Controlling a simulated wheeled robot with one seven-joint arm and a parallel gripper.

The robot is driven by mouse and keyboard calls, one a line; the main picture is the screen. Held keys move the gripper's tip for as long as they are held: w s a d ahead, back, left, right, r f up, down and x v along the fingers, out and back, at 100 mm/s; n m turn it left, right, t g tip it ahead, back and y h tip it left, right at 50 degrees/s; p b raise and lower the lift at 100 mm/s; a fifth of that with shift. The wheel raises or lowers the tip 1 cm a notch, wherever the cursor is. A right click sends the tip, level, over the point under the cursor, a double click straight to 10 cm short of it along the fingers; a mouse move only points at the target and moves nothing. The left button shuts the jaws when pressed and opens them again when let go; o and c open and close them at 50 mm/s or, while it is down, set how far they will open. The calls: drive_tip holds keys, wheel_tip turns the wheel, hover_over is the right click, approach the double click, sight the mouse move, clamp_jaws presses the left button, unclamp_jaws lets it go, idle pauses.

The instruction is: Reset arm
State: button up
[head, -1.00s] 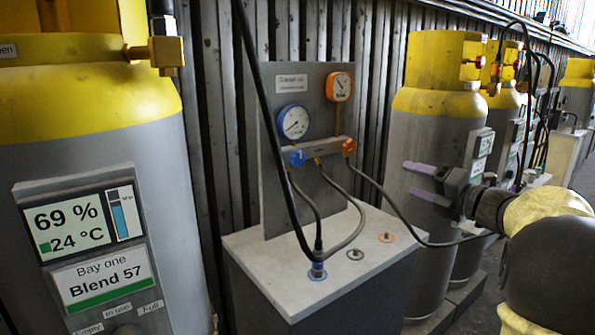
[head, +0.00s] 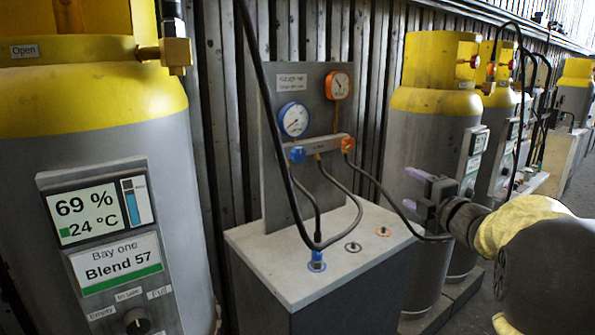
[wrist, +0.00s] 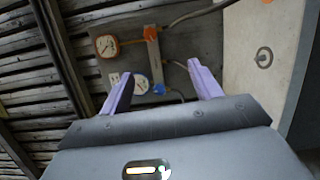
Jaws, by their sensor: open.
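My gripper (head: 413,190) is on the right in the head view, at the end of my yellow-sleeved arm. Its two purple fingers are apart with nothing between them. In the wrist view the open fingers (wrist: 160,90) point toward the gauge panel (wrist: 205,60), with clear space between. In the head view the gripper is to the right of the panel, in front of a grey-and-yellow cylinder (head: 432,140).
The gauge panel (head: 285,170) carries a blue gauge (head: 294,119), an orange gauge (head: 337,85) and hoses. It stands on a pale-topped cabinet (head: 270,250). A large cylinder marked Bay one (head: 120,125) fills the left. More cylinders stand at the right.

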drive_tip(key=s+a+f+m+g+h, duration=0.25)
drive_tip(key=s+f+m+h, duration=0.2)
drive_tip(key=f+m, duration=0.4)
drive_tip(key=s+a+f+m+g+h, duration=0.1)
drive_tip(key=s+f+m+g+h, duration=0.3)
drive_tip(key=f+m, duration=0.45)
drive_tip(key=s+a+f+m+g+y, duration=0.1)
drive_tip(key=s+a+f+m+g, duration=0.1)
drive_tip(key=s+a+f+g, duration=0.3)
drive_tip(key=s+f+m+y+p, duration=0.1)
drive_tip(key=s+f+m, duration=0.15)
drive_tip(key=s, duration=0.55)
drive_tip(key=s+a+f+m+g+y, duration=0.1)
drive_tip(key=s+a+f+g, duration=0.25)
drive_tip(key=s, duration=0.25)
wheel_tip(320, 180, up, 33)
drive_tip(key=d+p, duration=0.1)
drive_tip(key=p, duration=3.2)
drive_tip(key=shift+t, duration=0.3)
